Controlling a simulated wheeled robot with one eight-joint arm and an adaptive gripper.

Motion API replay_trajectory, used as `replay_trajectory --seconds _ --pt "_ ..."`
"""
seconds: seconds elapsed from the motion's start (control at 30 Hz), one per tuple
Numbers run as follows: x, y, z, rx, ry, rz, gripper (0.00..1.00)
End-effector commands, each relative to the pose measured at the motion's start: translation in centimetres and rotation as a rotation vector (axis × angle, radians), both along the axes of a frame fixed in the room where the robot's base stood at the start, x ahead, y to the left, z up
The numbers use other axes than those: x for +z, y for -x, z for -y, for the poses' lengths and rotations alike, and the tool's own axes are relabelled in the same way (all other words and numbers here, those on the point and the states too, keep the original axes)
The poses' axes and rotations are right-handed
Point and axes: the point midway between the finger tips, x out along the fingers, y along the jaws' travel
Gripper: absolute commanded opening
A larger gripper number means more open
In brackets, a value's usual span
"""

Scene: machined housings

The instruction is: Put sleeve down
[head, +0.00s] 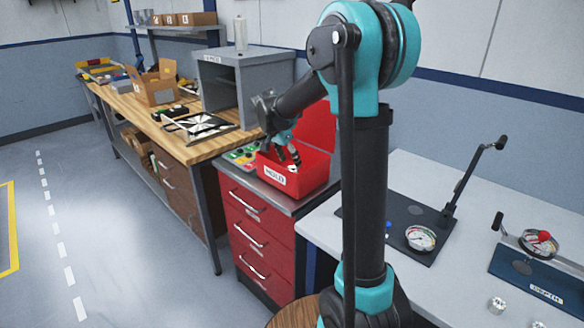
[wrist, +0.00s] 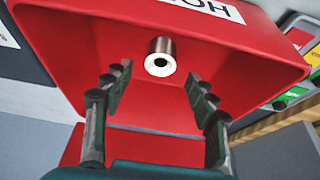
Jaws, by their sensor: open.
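A small metal sleeve (wrist: 160,58) with a pale ring-shaped end face and a dark bore is inside the red bin (wrist: 270,72) in the wrist view. My gripper (wrist: 153,85) is open, with its two fingers apart on either side below the sleeve in the picture; neither finger touches it. In the head view my gripper (head: 291,158) reaches down into the red bin (head: 300,182), which has a white label on its front. The sleeve cannot be made out clearly in the head view.
The bin stands on a red drawer cabinet (head: 262,245), beside a tray with coloured compartments (head: 241,156). A grey box (head: 225,95) and a black-and-white plate (head: 200,126) are on the wooden bench. Dial fixtures (head: 421,238) stand on the light table at right.

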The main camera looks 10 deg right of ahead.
Motion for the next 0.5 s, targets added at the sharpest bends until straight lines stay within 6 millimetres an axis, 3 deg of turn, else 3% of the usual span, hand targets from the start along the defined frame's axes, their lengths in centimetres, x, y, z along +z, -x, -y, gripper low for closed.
replay_trajectory --seconds 0.2,0.5 --pt "4.1 1.0 -1.4 0.002 0.000 -0.001 0.57" --pt "6.5 1.6 -2.2 0.000 0.000 0.001 0.57"
